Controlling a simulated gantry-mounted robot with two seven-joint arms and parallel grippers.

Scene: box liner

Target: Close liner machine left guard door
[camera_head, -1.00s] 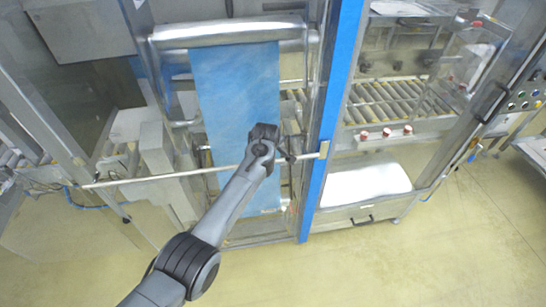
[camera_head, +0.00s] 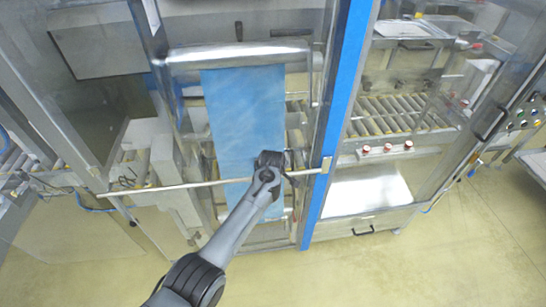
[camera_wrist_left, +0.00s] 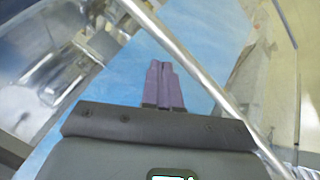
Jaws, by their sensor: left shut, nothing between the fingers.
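The liner machine stands ahead with a blue film sheet (camera_head: 245,120) hanging from a metal roller (camera_head: 240,54). A thin metal bar (camera_head: 160,188) crosses low in front of the film and ends near a blue upright post (camera_head: 338,115). Clear guard panels stand on the left; I cannot tell exactly which edges belong to the left guard door. My left gripper (camera_head: 286,163) is at the bar near its right end, in front of the film. In the left wrist view its purple fingers (camera_wrist_left: 163,84) are together and empty, beside a diagonal metal bar (camera_wrist_left: 195,70). Contact is unclear.
A roller conveyor (camera_head: 400,112) and red buttons (camera_head: 388,147) lie right of the blue post, behind clear panels. A white-topped drawer unit (camera_head: 365,192) stands below. The floor (camera_head: 440,260) in front is open.

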